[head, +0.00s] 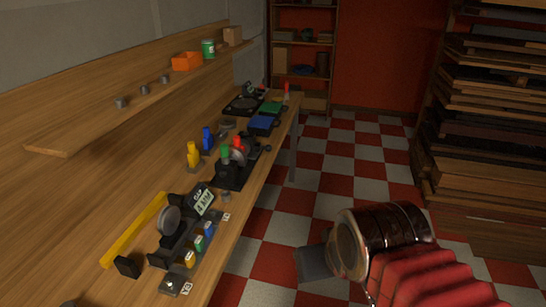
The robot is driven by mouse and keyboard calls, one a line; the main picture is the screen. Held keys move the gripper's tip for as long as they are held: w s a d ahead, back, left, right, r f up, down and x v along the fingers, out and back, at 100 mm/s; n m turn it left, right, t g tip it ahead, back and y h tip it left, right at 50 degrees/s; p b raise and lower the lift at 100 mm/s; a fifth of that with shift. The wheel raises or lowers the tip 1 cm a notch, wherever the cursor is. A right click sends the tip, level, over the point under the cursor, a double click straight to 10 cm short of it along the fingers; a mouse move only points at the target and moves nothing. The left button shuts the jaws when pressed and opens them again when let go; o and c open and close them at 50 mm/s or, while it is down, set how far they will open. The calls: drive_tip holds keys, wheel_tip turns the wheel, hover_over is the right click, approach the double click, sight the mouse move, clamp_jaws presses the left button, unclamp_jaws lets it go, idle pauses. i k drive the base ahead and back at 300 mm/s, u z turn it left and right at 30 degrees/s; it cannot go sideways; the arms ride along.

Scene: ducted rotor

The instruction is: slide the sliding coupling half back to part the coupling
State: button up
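I cannot make out the sliding coupling half for certain at this size. A black rig (232,172) with a round grey part, a green knob and a red knob stands midway along the bench. Nearer, a long dark fixture (175,240) carries a round grey disc (168,220) and a small sign (203,201). I cannot tell whether either one holds the coupling. My arm, a dark cylinder with a red ribbed sleeve, is at the lower right, over the floor and apart from the bench.
The wooden bench (85,228) runs along the left wall under a shelf (120,104). Yellow (193,155) and blue (208,139) bottle-like items and a yellow bar (133,231) are on it. Stacked boards (490,130) stand at right. The checkered floor (340,165) between is clear.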

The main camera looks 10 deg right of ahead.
sight(253, 148)
drive_tip(key=u, duration=0.05)
drive_tip(key=k, duration=0.8)
drive_tip(key=z, duration=0.6)
drive_tip(key=i, duration=2)
drive_tip(key=u, duration=0.85)
drive_tip(key=i, duration=0.3)
drive_tip(key=u, duration=0.05)
